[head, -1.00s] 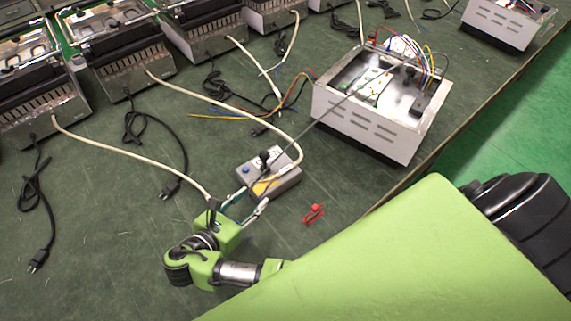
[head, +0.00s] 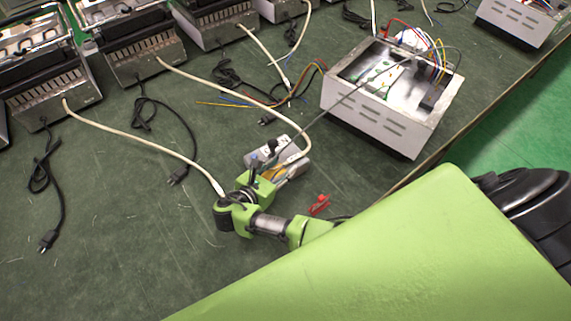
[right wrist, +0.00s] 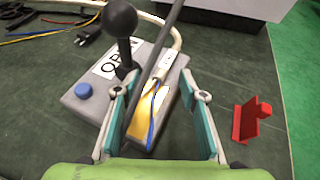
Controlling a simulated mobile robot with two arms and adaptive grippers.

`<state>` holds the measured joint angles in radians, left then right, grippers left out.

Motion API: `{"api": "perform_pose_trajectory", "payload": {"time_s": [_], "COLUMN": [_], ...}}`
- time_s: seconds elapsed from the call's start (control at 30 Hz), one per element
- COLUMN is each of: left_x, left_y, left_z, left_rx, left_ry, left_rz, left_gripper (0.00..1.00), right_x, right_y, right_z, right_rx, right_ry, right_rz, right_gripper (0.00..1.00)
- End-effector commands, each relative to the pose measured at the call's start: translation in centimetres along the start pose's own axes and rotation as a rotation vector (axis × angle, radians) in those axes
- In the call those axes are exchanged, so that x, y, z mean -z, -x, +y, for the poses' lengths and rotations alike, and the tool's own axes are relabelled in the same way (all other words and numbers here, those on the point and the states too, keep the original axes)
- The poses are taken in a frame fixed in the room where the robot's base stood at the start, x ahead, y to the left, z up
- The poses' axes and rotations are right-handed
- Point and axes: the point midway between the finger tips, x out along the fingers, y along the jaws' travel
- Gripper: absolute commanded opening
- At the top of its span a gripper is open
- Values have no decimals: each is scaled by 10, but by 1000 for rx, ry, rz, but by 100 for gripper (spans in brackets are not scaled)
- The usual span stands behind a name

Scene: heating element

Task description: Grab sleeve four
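Several white sleeved cords lie on the green table; none shows a number, so I cannot tell which is sleeve four. One white sleeve (head: 293,122) curves to the grey box (head: 254,157). In the right wrist view this sleeve's end (right wrist: 165,68) lies on the grey box (right wrist: 88,103), with yellow and blue wires (right wrist: 148,112) coming out. My right gripper (right wrist: 160,94) is open, its fingers on either side of these wires above the box; contact is unclear. In the head view its fingertips are mostly hidden. My left gripper is out of view.
The grey box has a black-knobbed lever (right wrist: 121,30) and a blue button (right wrist: 84,90). A red piece (right wrist: 250,120) lies to the right. An open metal casing (head: 372,110) stands behind, near the table edge. Metal heaters (head: 52,92) line the left and back.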

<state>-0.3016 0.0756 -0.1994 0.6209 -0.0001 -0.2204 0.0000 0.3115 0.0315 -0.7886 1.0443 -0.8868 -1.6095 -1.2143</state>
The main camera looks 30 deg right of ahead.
Motion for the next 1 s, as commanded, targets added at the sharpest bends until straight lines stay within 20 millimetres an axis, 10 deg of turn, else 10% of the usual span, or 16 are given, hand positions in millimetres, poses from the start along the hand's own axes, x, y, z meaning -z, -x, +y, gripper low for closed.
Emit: {"api": "perform_pose_trajectory", "payload": {"time_s": [0.27,0.43,1.0], "left_x": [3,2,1], "left_y": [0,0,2], "left_z": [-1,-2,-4], "left_rx": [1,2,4], "left_ry": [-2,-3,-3], "left_rz": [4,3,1], "left_gripper": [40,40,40], "right_x": [-2,-2,-10], "right_y": [-6,-6,-1], "right_z": [1,1,1], "right_rx": [-1,-1,-2], "right_ry": [-3,-3,-3], "right_rz": [-3,-3,0], "right_gripper": [38,3,2]}}
